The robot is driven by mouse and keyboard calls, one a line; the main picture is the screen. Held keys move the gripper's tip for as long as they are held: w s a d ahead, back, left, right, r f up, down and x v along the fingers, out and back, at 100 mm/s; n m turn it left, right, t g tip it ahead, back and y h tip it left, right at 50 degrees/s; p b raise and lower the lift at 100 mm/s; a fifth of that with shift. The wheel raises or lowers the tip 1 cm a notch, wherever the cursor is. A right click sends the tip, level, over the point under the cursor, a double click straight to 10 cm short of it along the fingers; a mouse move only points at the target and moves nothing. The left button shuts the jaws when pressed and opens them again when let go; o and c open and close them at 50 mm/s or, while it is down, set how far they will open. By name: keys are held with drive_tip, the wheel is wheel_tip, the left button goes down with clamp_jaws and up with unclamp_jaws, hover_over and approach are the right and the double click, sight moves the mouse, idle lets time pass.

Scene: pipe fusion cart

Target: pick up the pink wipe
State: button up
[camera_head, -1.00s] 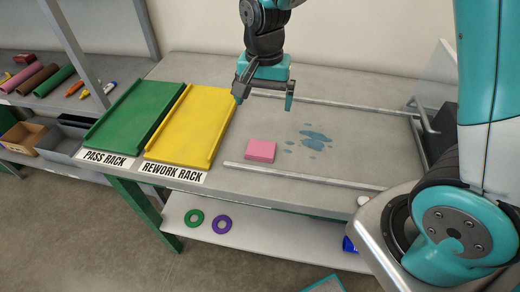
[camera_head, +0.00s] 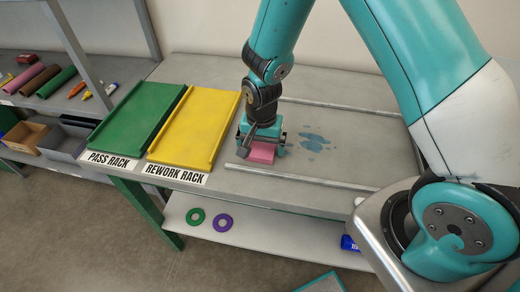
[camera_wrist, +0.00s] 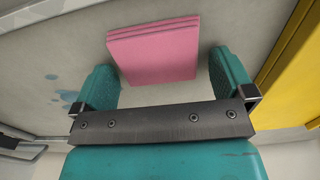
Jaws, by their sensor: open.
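The pink wipe (camera_head: 262,153) is a flat folded square on the grey cart top, near the yellow rack. My gripper (camera_head: 262,146) is low over it and partly hides it in the head view. In the wrist view the pink wipe (camera_wrist: 154,50) lies ahead of and partly between the two teal fingers of my gripper (camera_wrist: 163,85). The fingers are apart, with a gap on each side of the wipe. I cannot tell the exact height of the fingertips above the surface.
A yellow rework rack (camera_head: 196,122) and a green pass rack (camera_head: 138,115) lie to the left. A blue spill (camera_head: 314,142) is right of the wipe. A metal rail (camera_head: 300,177) runs along the front.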

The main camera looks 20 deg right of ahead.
sight(261, 147)
drive_tip(key=c, duration=0.8)
wheel_tip(261, 147, up, 20)
drive_tip(key=shift+f+b, duration=0.1)
drive_tip(key=shift+b, duration=0.7)
